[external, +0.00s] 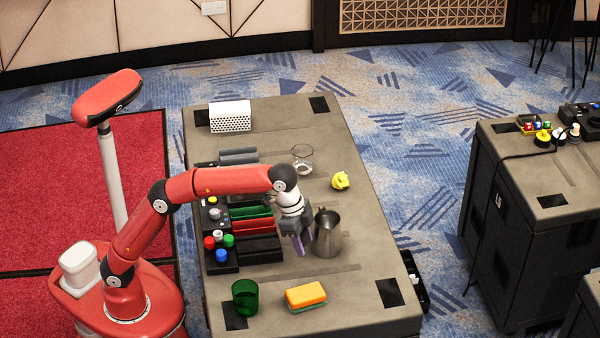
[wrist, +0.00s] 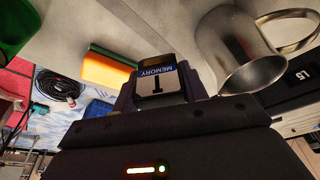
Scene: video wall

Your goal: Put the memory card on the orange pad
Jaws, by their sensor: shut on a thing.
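The memory card (wrist: 160,80), dark with a white label reading "MEMORY", sits between my fingers in the wrist view. My gripper (external: 303,243) is shut on it, above the table and just left of the metal pitcher. The card is too small to make out in the external view. The orange pad (external: 306,293) is a sponge-like block with an orange top and a green underside, lying near the table's front edge. It also shows in the wrist view (wrist: 108,68), left of the card. My gripper is apart from the pad.
The metal pitcher (external: 327,236) stands close beside my gripper. A green cup (external: 245,298) stands left of the pad. Dark trays with coloured knobs (external: 222,246) are at the table's left. A yellow object (external: 340,181) and a glass (external: 302,160) stand farther back. The table right of the pad is clear.

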